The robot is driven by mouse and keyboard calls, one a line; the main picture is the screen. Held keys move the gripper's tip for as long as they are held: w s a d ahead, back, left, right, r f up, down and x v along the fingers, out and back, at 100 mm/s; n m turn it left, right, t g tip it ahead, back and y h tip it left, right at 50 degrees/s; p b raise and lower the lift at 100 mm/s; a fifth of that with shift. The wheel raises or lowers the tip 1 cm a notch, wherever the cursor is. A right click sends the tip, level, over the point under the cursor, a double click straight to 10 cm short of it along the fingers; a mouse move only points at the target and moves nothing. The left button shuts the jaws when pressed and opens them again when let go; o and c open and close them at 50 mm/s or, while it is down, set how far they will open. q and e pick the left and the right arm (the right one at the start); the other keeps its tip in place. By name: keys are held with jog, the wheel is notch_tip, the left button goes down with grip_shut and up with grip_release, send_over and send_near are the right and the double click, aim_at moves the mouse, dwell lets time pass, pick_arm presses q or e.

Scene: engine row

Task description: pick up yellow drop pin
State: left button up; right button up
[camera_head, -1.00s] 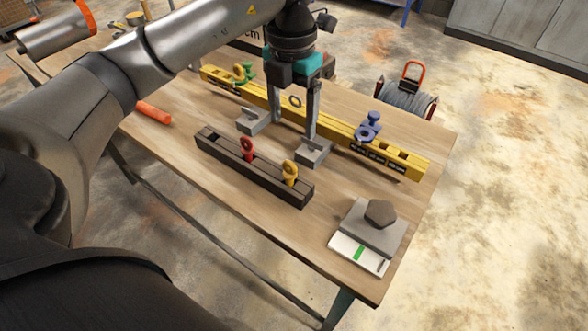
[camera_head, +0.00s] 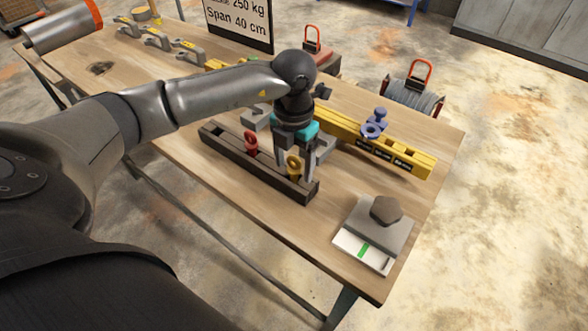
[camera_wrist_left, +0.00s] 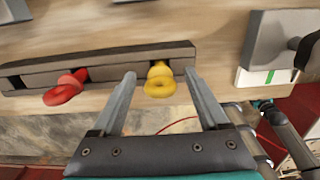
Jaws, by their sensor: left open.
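The yellow drop pin (camera_head: 294,166) stands in the dark slotted rack (camera_head: 222,146), near its right end, with its ring at the top. In the left wrist view the yellow drop pin (camera_wrist_left: 160,82) shows between the two fingers. My left gripper (camera_head: 296,170) is open and points down at the pin, one finger on each side of it. The left gripper (camera_wrist_left: 160,85) holds nothing; whether a finger touches the pin I cannot tell. A red pin (camera_head: 251,140) stands in the same rack to the left. My right gripper is not in view.
A yellow beam (camera_head: 340,132) with a blue pin (camera_head: 375,124) lies behind the rack. A grey plate with a brown hexagonal piece (camera_head: 386,209) and a white card (camera_head: 362,252) sit at the right front. A sign (camera_head: 240,20) stands at the back.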

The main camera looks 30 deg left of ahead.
pick_arm(q)
jog(key=shift+f, duration=0.55)
grip_shut()
